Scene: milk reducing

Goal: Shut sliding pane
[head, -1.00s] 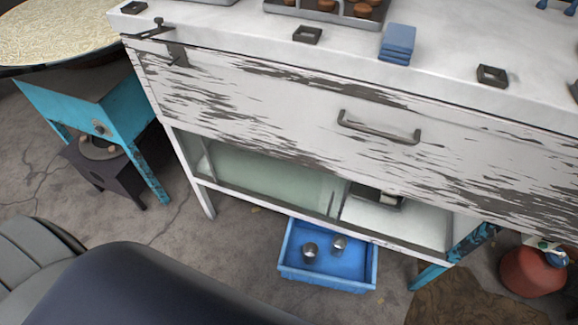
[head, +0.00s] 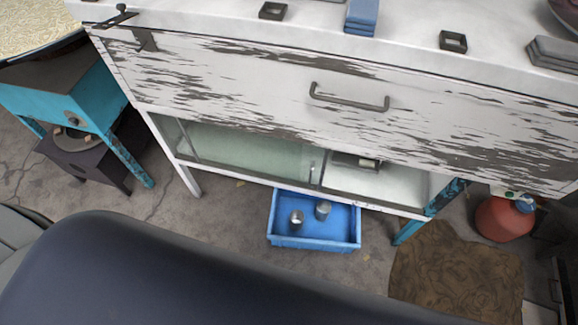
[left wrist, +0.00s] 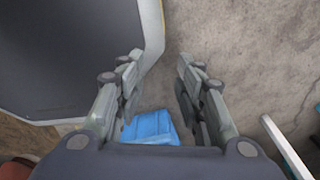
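The sliding pane (head: 245,153) is a pale greenish glass panel in the low compartment of a worn white cabinet (head: 230,88). It covers the left part of the compartment. A small upright handle (head: 313,165) shows near its right edge. The right part (head: 385,185) of the compartment is uncovered, with a pale shelf inside. My left gripper (left wrist: 158,80) is in the left wrist view, with its fingers apart and nothing between them. It points down toward the floor, away from the pane. Neither gripper shows in the head view, and my right gripper is not seen.
A blue tray (head: 315,243) holding two metal cups stands on the floor below the compartment; blue also shows in the left wrist view (left wrist: 150,128). A turquoise stand (head: 45,100) is at left. A red canister (head: 505,218) and brown mat (head: 450,275) are at right.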

